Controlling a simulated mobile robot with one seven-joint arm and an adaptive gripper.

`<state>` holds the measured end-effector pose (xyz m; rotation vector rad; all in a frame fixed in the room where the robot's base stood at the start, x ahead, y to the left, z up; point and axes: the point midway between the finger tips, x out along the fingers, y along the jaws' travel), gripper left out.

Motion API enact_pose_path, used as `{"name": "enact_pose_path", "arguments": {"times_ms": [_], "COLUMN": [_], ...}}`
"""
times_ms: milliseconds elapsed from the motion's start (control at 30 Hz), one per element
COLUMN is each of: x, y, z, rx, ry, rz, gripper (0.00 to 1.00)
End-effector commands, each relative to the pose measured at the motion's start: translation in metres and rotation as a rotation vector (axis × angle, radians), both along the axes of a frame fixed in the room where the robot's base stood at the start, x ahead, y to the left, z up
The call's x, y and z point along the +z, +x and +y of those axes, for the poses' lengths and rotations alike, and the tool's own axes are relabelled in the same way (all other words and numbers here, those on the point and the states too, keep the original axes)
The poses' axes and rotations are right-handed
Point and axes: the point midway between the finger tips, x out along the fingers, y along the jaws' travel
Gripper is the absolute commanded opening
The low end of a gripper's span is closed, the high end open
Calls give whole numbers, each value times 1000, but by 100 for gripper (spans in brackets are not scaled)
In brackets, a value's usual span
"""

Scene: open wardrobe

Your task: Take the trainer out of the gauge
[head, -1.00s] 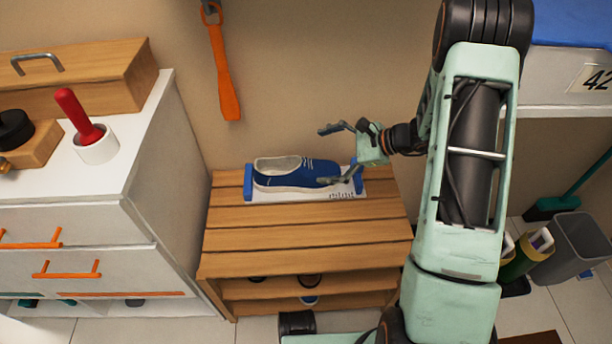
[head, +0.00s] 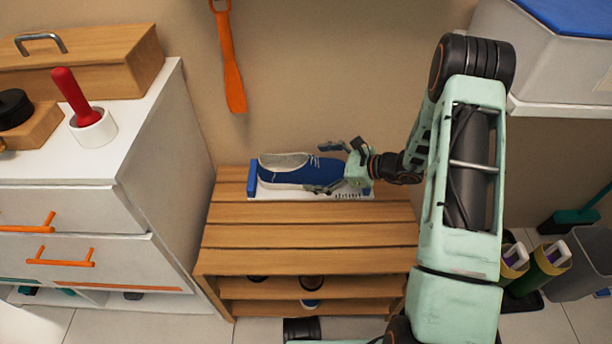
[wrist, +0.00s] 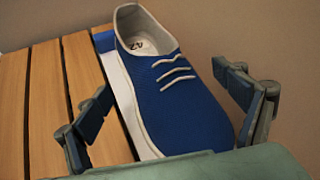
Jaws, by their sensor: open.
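The trainer (head: 292,171) is a blue shoe with white laces and a white sole. It lies on the gauge (head: 252,181), a white plate with blue end pieces, on top of the slatted wooden bench. Its toe points right, towards my gripper (head: 328,168). My gripper is open, with one finger on each side of the trainer's toe end. In the wrist view the trainer (wrist: 190,100) lies between the two spread fingers, with the number 42 inside its opening. I cannot tell whether either finger touches it. The gauge's right end is mostly hidden behind my gripper.
The wooden bench (head: 300,235) has bare slats in front of the gauge and shoes on its lower shelves. A white drawer unit (head: 150,150) stands at the left. An orange shoehorn (head: 229,65) hangs on the wall behind. Bottles and a grey bin (head: 585,265) stand at the right.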

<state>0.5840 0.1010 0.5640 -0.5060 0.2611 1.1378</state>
Motion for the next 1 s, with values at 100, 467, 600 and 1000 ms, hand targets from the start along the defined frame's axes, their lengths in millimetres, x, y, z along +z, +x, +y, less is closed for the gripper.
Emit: {"name": "enact_pose_path", "arguments": {"times_ms": [100, 467, 600, 1000], "x": [-9, -10, -10, -10], "y": [7, 10, 10, 9], "z": [13, 19, 19, 20], "rx": [2, -1, -1, 1], "ry": [-2, -1, -1, 0], "rz": [-1, 0, 0, 0], "gripper": [89, 86, 71, 33]}}
